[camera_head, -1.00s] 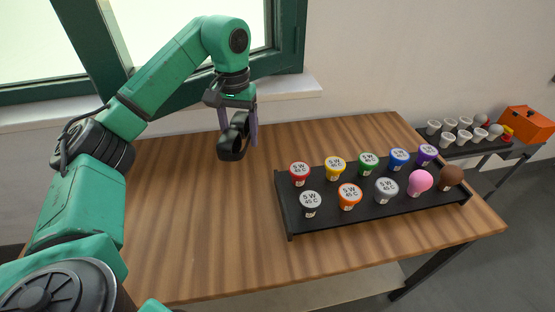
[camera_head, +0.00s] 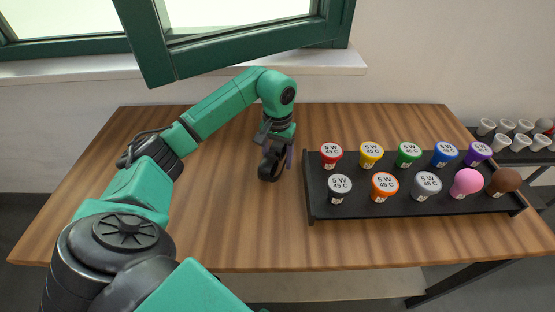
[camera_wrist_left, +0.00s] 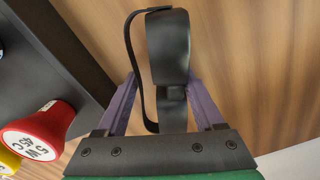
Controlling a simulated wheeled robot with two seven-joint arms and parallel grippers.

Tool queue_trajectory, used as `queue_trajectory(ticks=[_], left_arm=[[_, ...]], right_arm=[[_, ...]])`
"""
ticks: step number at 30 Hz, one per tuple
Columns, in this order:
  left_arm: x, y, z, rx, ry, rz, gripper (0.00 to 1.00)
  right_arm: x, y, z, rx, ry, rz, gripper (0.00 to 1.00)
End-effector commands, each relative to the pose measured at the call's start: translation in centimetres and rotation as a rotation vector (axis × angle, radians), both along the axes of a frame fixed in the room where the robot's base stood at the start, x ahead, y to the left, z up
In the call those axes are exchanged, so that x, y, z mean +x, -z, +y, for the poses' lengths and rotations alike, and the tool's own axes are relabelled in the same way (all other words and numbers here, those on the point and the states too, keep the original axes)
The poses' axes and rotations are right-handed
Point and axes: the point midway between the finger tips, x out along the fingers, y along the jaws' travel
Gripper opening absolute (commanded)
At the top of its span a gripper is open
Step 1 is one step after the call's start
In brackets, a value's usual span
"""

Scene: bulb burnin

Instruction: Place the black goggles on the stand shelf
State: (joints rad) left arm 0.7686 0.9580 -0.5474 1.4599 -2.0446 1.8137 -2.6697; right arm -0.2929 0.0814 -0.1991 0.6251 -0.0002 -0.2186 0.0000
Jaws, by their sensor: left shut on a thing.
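The black goggles (camera_head: 272,163) are held in my left gripper (camera_head: 279,150), over the table just left of the black rack. In the left wrist view the goggles (camera_wrist_left: 168,60) hang with their band between the two purple fingers of the gripper (camera_wrist_left: 166,92), which is shut on them. In the head view I cannot tell whether the goggles touch the table top. The stand shelf at the right (camera_head: 545,158) shows only in part, cut off by the picture edge. My right gripper is not in view.
White cups (camera_head: 504,127) stand on the shelf. The window (camera_head: 240,40) is behind. The table's left side is clear.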

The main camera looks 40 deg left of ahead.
Motion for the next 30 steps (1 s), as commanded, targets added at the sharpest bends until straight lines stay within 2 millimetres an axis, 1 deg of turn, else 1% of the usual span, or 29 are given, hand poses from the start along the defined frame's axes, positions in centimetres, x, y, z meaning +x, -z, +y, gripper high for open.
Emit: queue_trajectory(ticks=[2,8,11,12,13,14,22,24,25,28,30], left_arm=[[0.0,0.8,0.0,-0.001,0.000,0.001,0.13],[0.0,0.9,0.0,-0.001,0.000,-0.001,0.13],[0.0,1.2,0.0,0.000,0.000,-0.001,0.13],[0.0,1.1,0.0,0.000,0.000,-0.001,0.81],[0.0,1.1,0.0,-0.001,0.000,-0.001,0.92],[0.0,1.1,0.0,0.000,0.000,-0.001,0.99],[0.0,1.0,0.0,-0.001,0.000,-0.001,0.99],[0.0,0.6,0.0,-0.001,0.000,-0.001,0.99],[0.0,0.5,0.0,0.000,0.000,-0.002,0.99],[0.1,-0.7,0.0,0.001,-0.001,-0.005,0.99],[0.1,-2.1,0.0,0.001,-0.001,-0.007,0.99]], right_arm=[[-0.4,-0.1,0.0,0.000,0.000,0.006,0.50],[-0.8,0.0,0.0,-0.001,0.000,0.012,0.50],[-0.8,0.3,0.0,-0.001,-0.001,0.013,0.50],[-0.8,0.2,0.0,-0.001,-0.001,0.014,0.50],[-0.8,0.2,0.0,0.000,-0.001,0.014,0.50],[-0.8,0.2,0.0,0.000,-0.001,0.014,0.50],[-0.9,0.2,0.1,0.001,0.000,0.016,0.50],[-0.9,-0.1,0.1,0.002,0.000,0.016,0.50],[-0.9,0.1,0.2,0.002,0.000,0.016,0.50],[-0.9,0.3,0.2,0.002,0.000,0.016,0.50],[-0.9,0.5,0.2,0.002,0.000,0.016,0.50]])
